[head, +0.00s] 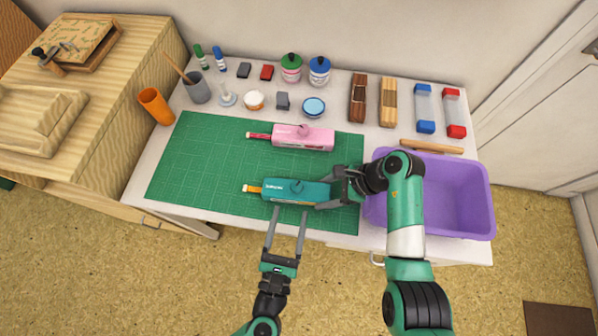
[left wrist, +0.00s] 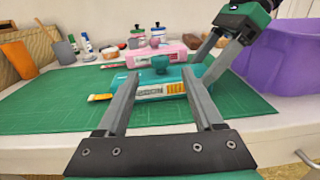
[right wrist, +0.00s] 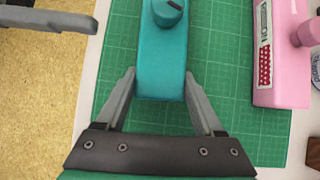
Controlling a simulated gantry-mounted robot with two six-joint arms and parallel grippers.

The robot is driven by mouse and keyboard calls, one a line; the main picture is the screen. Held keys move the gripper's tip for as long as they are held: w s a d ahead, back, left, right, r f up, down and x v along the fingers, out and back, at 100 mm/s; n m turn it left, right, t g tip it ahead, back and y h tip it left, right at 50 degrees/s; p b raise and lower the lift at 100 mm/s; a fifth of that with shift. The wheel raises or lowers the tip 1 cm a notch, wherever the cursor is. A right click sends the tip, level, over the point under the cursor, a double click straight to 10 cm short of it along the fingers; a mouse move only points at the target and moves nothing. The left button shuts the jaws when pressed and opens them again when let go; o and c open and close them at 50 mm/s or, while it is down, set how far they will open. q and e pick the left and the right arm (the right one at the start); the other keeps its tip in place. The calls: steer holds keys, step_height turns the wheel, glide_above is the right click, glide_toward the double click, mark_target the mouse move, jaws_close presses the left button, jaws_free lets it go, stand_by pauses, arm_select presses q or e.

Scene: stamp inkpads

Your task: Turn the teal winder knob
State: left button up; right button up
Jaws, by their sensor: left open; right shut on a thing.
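The teal winder (head: 313,191) lies on the green cutting mat, with an orange-yellow tip at its left end. Its teal knob (head: 296,185) stands on top; the knob also shows in the left wrist view (left wrist: 160,64) and, with a dark mark, in the right wrist view (right wrist: 167,11). My right gripper (head: 332,194) is shut on the winder's right end, one finger on each side (right wrist: 160,88). My left gripper (head: 288,212) is open and empty at the winder's front side, its fingers pointing toward it, below and in front of the knob.
A pink winder (head: 303,137) lies behind the teal one on the mat (head: 200,165). A purple bin (head: 455,195) stands at the right, beside my right arm. Cups, jars, inkpads and bottles line the back. The mat's left part is clear.

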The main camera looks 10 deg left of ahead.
mark_target(297, 188)
arm_select(q)
steer(key=w, duration=1.2)
steer(key=shift+d, duration=0.15)
steer(key=shift+c, duration=0.2)
jaws_close()
